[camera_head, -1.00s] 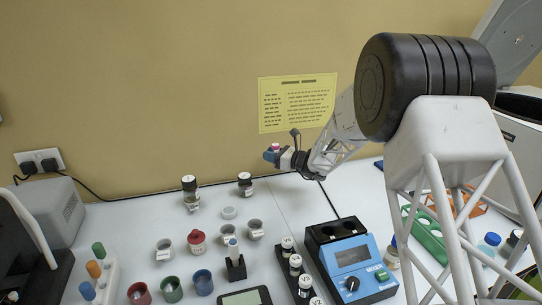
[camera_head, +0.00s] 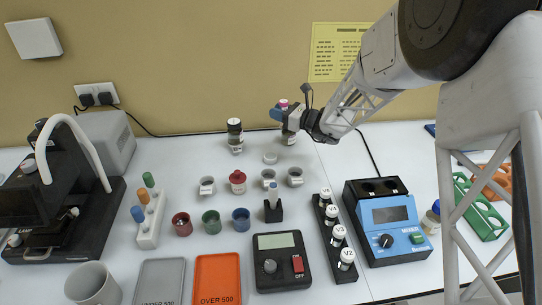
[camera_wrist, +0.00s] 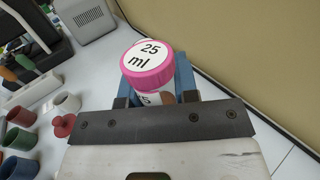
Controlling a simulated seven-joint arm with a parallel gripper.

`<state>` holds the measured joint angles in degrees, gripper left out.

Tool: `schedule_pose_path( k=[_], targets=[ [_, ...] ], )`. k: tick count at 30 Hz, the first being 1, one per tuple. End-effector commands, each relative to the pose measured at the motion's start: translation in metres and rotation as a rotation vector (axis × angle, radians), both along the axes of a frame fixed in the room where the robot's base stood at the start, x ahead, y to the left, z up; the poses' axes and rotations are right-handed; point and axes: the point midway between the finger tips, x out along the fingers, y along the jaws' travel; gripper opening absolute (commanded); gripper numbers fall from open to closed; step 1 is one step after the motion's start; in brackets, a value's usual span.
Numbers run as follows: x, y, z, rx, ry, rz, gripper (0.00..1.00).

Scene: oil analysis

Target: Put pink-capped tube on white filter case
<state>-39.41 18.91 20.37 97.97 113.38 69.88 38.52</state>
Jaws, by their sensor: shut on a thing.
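The pink-capped tube (camera_wrist: 150,68) is labelled "25 ml" and fills the middle of the wrist view, between my blue fingers. In the head view its pink cap (camera_head: 283,103) shows above the fingers. My gripper (camera_head: 280,113) is shut on the tube and holds it above the back of the table, near the wall. The tube's lower part is hidden by the fingers. A small, low, round white piece (camera_head: 270,158), which looks like the white filter case, lies flat on the table below and slightly left of my gripper. Nothing is on top of it.
A dark-capped bottle (camera_head: 235,135) stands left of my gripper; another (camera_head: 290,137) is partly hidden behind it. A blue mixer (camera_head: 388,222) stands at the right.

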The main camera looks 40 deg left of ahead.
Motion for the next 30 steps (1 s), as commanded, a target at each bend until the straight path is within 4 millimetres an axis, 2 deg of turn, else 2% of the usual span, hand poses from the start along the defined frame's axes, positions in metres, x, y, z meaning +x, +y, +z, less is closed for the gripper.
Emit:
schedule_pose_path(
  k=[1,3,9,22,26,30],
  targets=[
    [-0.014,0.003,0.002,0.000,0.000,0.011,0.05],
    [-0.029,0.007,0.003,0.000,0.001,0.022,0.05],
    [-0.052,0.011,0.006,0.000,0.000,0.038,0.05],
    [-0.054,0.011,0.004,0.000,0.000,0.039,0.05],
    [-0.054,0.011,-0.006,-0.001,0.002,0.040,0.05],
    [-0.054,0.011,-0.025,-0.001,0.003,0.040,0.05]
  ],
)
